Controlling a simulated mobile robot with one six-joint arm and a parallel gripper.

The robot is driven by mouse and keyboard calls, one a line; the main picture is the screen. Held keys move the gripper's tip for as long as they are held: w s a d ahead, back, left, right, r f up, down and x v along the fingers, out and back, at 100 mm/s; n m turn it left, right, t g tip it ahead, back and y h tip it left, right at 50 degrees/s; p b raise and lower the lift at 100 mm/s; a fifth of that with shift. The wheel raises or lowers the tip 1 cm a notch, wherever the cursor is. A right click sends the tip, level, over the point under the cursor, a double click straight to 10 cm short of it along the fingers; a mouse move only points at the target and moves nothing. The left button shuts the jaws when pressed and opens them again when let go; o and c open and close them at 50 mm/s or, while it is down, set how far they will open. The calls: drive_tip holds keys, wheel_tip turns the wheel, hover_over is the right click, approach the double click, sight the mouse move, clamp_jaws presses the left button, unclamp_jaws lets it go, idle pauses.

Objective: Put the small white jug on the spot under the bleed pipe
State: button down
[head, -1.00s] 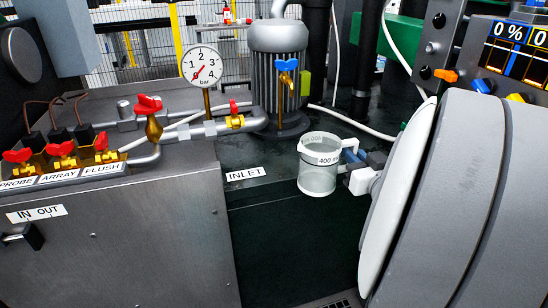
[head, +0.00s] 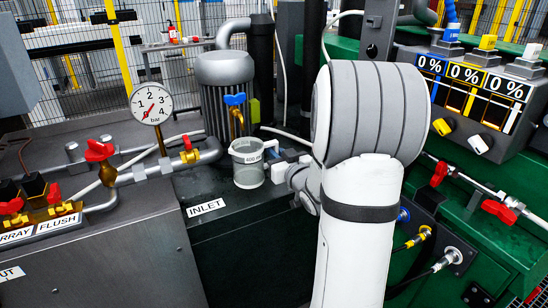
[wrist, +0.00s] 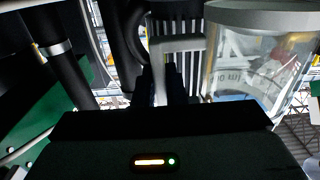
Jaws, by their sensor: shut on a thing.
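The small jug (head: 248,172), clear-walled with a white rim band and a printed volume label, is upright in front of the grey ribbed pump. My gripper (head: 273,157) is shut on its handle from the right. In the wrist view the jug (wrist: 262,62) is at upper right, with its pale handle (wrist: 178,44) between the dark fingers (wrist: 165,85). The brass tap with a blue handle (head: 235,108), perhaps the bleed pipe, is just above and behind the jug. I cannot tell whether the jug touches the surface. The spot below the tap is hidden behind the jug.
The pressure gauge (head: 151,103) and red-handled valves (head: 100,151) stand to the left. The INLET label (head: 206,207) lies on the dark ledge, left and in front of the jug. A white hose (head: 288,133) runs behind. A display panel (head: 472,90) is at right.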

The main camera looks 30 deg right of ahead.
drive_tip(key=shift+w+f+b, duration=0.65)
drive_tip(key=shift+w+f, duration=0.85)
drive_tip(key=shift+f, duration=0.2)
drive_tip(key=shift+f, duration=0.2)
drive_tip(key=c, duration=1.5)
unclamp_jaws()
drive_tip(key=shift+r, duration=0.1)
